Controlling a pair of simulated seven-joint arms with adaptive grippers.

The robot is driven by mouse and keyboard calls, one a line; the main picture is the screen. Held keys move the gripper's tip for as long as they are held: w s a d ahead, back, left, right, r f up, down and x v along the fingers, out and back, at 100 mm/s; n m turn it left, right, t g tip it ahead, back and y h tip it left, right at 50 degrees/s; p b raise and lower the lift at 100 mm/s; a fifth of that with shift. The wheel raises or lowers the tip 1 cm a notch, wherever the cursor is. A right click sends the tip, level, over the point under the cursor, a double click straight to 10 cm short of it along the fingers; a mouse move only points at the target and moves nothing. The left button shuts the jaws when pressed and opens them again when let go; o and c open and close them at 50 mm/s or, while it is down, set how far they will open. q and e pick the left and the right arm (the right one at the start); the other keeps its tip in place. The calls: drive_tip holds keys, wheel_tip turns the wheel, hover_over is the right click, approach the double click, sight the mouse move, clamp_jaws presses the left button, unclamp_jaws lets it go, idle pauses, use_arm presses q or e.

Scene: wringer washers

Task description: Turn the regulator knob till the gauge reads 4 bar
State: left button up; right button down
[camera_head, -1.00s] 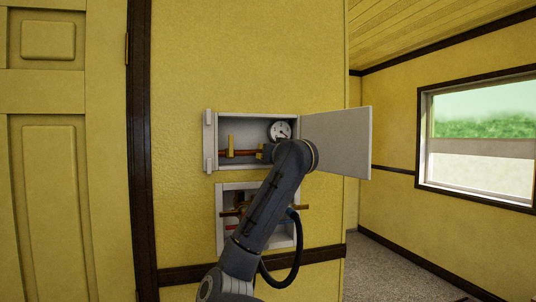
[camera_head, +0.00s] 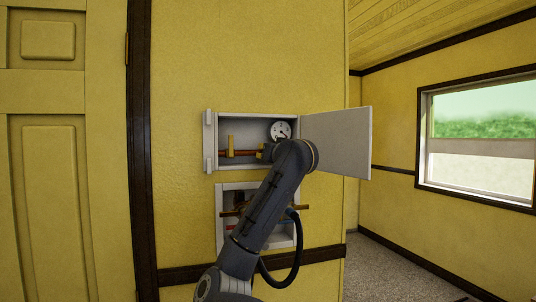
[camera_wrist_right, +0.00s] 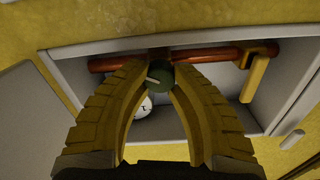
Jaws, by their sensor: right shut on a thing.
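The regulator knob (camera_wrist_right: 157,79) is a small dark green round knob with a pale pointer mark, below the copper pipe in the right wrist view. My right gripper (camera_wrist_right: 160,74) has its two yellow ridged fingers on either side of the knob, shut on it. In the head view the knob and most of this gripper are hidden behind my arm. The white round gauge (camera_head: 280,131) is in the upper wall box; its dial is too small to read surely. The gauge (camera_wrist_right: 146,106) is partly covered by a finger in the right wrist view. My left gripper is not in view.
The upper box (camera_head: 211,150) is open, its grey door (camera_head: 345,140) swung to the right. A copper pipe (camera_wrist_right: 207,54) with a yellow lever (camera_wrist_right: 257,78) runs through it. A lower box (camera_head: 219,215) holds more pipes, partly behind my arm.

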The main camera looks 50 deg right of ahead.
drive_tip(key=shift+s+r, duration=0.2)
drive_tip(key=shift+r, duration=0.15)
idle(0.5)
drive_tip(key=c, duration=1.3)
unclamp_jaws()
drive_tip(key=shift+s, duration=0.1)
drive_tip(key=shift+o, duration=1)
drive_tip(key=shift+f, duration=0.2)
drive_tip(key=v, duration=1.1)
drive_tip(key=shift+s+a, duration=0.3)
drive_tip(key=shift+a, duration=0.05)
drive_tip(key=shift+f, duration=0.1)
